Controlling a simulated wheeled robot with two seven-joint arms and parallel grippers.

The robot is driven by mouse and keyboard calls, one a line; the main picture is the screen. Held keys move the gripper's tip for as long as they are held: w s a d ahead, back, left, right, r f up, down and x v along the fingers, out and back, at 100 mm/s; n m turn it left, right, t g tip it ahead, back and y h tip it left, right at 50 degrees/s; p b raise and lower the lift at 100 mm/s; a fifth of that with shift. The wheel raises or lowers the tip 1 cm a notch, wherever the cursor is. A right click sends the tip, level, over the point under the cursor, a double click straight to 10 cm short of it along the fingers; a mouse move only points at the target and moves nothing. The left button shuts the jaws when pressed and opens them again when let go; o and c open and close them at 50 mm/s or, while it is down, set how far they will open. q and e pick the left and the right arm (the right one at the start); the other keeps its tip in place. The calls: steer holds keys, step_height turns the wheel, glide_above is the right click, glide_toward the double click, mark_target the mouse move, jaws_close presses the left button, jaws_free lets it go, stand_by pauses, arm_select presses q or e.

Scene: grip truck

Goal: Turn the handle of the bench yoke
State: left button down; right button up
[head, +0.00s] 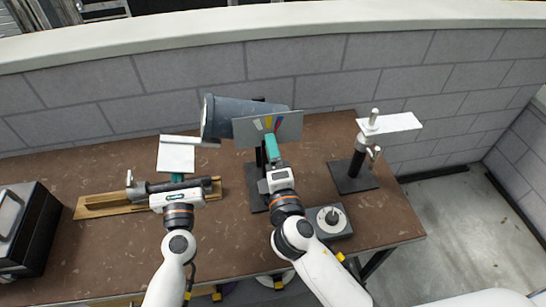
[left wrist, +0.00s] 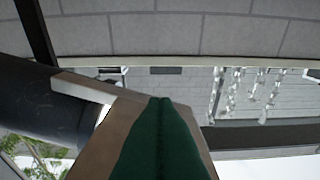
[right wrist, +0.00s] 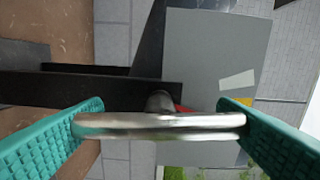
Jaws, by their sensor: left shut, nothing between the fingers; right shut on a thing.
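The bench yoke stands on the brown bench with a dark base (head: 257,200) and post, carrying a large dark grey cylinder (head: 228,112) tilted sideways. A grey panel (head: 289,127) with coloured strips is at its right. My right gripper (head: 271,148) is at the yoke just below this panel. In the right wrist view, a silver metal bar handle (right wrist: 160,124) lies crosswise between the teal fingers, which are shut on it. My left gripper (head: 177,177) is shut and empty, left of the yoke; its green fingers (left wrist: 160,135) meet in the left wrist view.
A second stand with a white plate (head: 390,123) is at the right. A grey box with a knob (head: 330,220) sits near my right arm. A wooden board (head: 98,206) with a dark tool lies under my left gripper. A black case (head: 28,225) is at far left. A block wall runs behind.

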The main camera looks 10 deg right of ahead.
steer(key=shift+f, duration=0.1)
steer(key=o, duration=0.9)
steer(key=s, duration=1.2)
arm_select(q)
steer(key=shift+f, duration=0.1)
arm_select(e)
steer(key=shift+f, duration=0.1)
arm_select(q)
steer(key=s+f+b, duration=0.3)
steer(key=s+b, duration=0.3)
steer(key=s, duration=0.7)
steer(key=shift+f, duration=0.4)
arm_select(e)
step_height(320, 180, down, 6)
steer(key=shift+f, duration=0.15)
